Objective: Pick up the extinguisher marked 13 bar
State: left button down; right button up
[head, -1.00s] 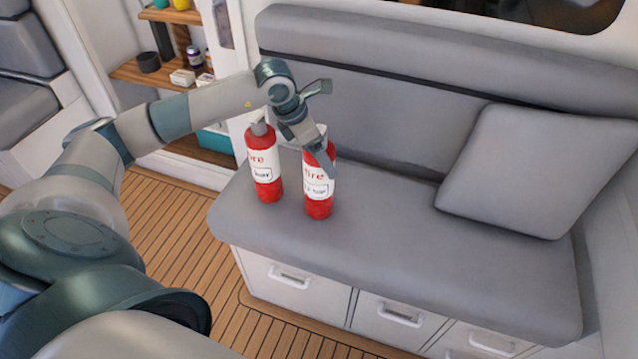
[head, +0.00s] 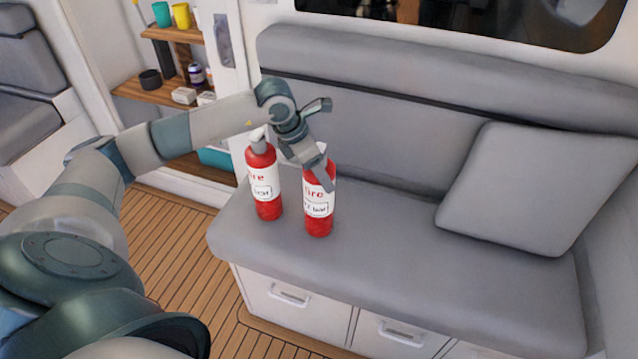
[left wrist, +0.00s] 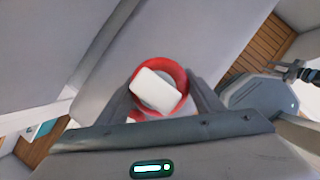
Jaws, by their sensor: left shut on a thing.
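Two red fire extinguishers with white labels stand upright on the grey bench seat. The left one (head: 263,183) is free; its label ends in "bar", but I cannot read its number. My left gripper (head: 322,172) reaches down from above and is shut on the right extinguisher (head: 319,222) near its top. The label on this one also ends in "bar", with its number too blurred to be sure of. In the left wrist view, its red top with a white cap (left wrist: 156,91) sits between my fingers (left wrist: 160,98). My right gripper is not in view.
A grey cushion (head: 535,190) leans against the backrest (head: 400,140) at the right. The seat (head: 420,265) between it and the extinguishers is clear. Shelves (head: 165,92) with cups and small containers stand behind my left arm. White drawers (head: 290,300) are under the seat.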

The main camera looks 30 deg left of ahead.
pick_arm(q)
jog(key=shift+w+r, duration=0.1)
jog(key=shift+r, duration=0.15)
